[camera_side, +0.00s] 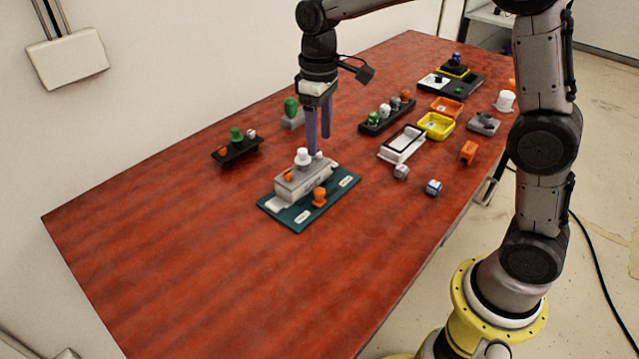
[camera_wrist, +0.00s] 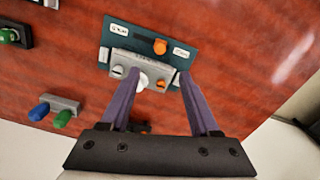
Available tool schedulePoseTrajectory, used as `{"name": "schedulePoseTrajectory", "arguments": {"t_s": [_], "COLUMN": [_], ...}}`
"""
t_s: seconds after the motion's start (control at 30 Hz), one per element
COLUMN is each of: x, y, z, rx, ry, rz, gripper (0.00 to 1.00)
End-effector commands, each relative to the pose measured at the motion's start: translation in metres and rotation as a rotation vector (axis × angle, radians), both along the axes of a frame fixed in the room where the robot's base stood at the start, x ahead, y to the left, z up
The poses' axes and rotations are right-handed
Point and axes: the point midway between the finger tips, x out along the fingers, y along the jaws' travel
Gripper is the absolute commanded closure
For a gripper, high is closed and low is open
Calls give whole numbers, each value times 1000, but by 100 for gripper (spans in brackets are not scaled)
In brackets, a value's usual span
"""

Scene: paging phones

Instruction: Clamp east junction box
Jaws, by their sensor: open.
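A grey box (camera_side: 300,183) lies on a teal board (camera_side: 328,207) with white labels too small to read. I cannot tell whether it is the east junction box. A white knob (camera_side: 303,157) stands on the box, with an orange knob (camera_side: 288,176) beside it. Another orange knob (camera_side: 319,197) stands on the board in front. My gripper (camera_side: 318,147) points down just above the box's far side, its two purple fingers apart and empty. In the wrist view the fingertips (camera_wrist: 158,75) reach toward the box (camera_wrist: 135,63), the white knob (camera_wrist: 143,79) between them.
A black rack (camera_side: 238,151) with coloured knobs stands left, and a grey block with a green knob (camera_side: 291,106) behind. A black rack (camera_side: 387,117), a white tray (camera_side: 402,144), a yellow bin (camera_side: 436,126) and small loose cubes (camera_side: 433,187) lie right. The table's near left (camera_side: 190,270) is clear.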

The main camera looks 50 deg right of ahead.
Motion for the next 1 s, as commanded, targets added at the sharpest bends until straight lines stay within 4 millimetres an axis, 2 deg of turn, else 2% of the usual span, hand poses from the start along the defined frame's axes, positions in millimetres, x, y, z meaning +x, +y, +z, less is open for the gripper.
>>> {"name": "schedulePoseTrajectory", "arguments": {"t_s": [0.6, 0.8, 1.0], "x": [-2, -1, -1], "y": [0, 0, 0], "z": [-109, -128, -132], "rx": [0, 0, 0], "ry": [3, 0, -1], "rz": [0, 0, 0], "gripper": [38, 38, 38]}}
